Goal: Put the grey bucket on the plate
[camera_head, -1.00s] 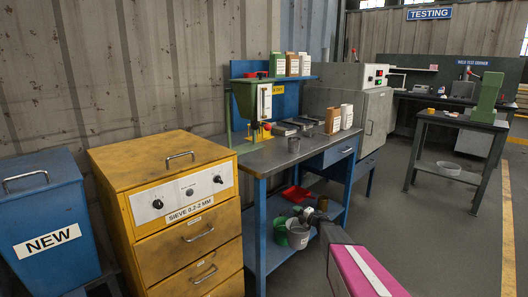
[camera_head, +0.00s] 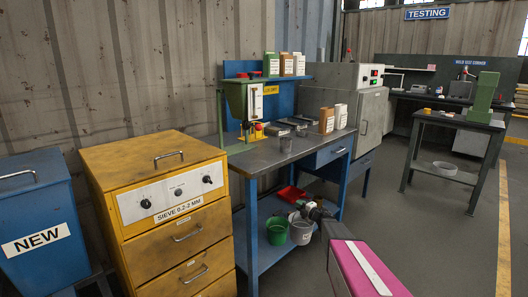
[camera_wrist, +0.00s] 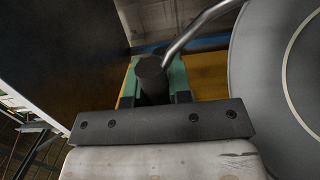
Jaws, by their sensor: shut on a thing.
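The light grey bucket (camera_head: 301,232) is low at the blue bench, beside a green bucket (camera_head: 277,231). My gripper (camera_head: 310,212) is just above its rim. In the wrist view my gripper (camera_wrist: 154,78) is shut on a thin curved metal bar (camera_wrist: 195,32), which looks like the bucket's handle. A large round grey surface (camera_wrist: 270,85) at the right there is probably the bucket. Whether the bucket touches the shelf is unclear. The plate cannot be made out surely; flat dark pieces (camera_head: 280,130) lie on the bench top.
A yellow cabinet (camera_head: 165,200) stands left.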

